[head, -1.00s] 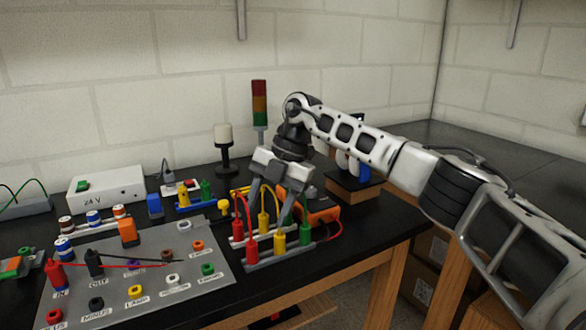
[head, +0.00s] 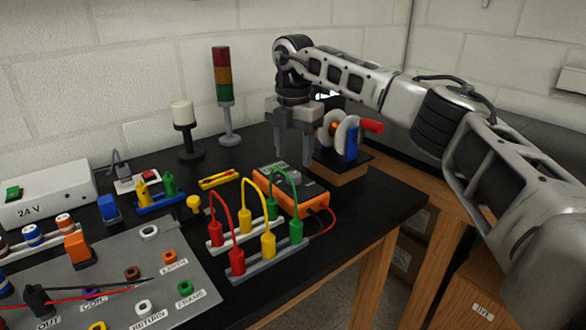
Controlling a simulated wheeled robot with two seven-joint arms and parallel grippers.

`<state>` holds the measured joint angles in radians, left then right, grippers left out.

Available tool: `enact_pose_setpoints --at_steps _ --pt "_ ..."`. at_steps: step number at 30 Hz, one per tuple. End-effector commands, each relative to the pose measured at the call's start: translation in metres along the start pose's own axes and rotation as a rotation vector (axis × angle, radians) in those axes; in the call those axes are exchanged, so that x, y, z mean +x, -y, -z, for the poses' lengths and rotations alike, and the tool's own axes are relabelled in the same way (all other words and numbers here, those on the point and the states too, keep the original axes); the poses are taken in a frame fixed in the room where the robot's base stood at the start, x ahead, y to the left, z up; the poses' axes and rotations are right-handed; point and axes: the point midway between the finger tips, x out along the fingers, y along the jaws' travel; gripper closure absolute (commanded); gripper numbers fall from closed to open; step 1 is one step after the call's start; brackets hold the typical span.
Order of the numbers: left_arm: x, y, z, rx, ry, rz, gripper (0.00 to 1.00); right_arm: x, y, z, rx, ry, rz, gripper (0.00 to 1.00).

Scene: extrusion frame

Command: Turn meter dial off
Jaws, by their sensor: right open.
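The meter (head: 313,192) is an orange box with a grey face, lying on the black bench behind the rack of cabled plugs. Its grey face shows a small display and a dark knob-like part, but the dial's setting is too small to read. My right gripper (head: 293,160) is open and empty, pointing down just above and behind the meter. Its two fingers are apart, and I cannot tell whether they touch the meter. My left gripper is not in view.
Red, yellow and green cables (head: 245,205) arch up in front of the meter. A spool device on a wooden block (head: 343,172) stands close to its right. A stack light (head: 222,90) and white lamp (head: 182,113) stand behind left. A labelled panel (head: 150,270) lies front left.

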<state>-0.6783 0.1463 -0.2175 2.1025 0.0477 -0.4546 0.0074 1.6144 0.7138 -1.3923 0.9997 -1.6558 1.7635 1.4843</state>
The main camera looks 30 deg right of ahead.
Motion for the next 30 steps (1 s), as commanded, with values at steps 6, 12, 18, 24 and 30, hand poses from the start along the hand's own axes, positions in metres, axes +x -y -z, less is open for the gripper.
enact_pose_setpoints --at_steps 6,12,18,24,30 --pt "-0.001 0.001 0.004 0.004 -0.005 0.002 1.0 0.035 0.0 0.0 -0.001 0.0 0.001 0.48" --pt "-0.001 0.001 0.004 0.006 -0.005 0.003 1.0 0.047 0.0 0.0 -0.001 0.0 -0.001 0.48" --pt "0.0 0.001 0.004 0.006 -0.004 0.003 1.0 0.048 0.0 0.0 -0.001 0.0 -0.001 0.48" --pt "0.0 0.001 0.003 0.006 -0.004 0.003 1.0 0.048 0.0 0.0 -0.001 0.0 -0.001 0.84" --pt "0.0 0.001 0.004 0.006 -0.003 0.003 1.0 0.048 0.0 0.0 -0.003 0.0 -0.001 0.93"
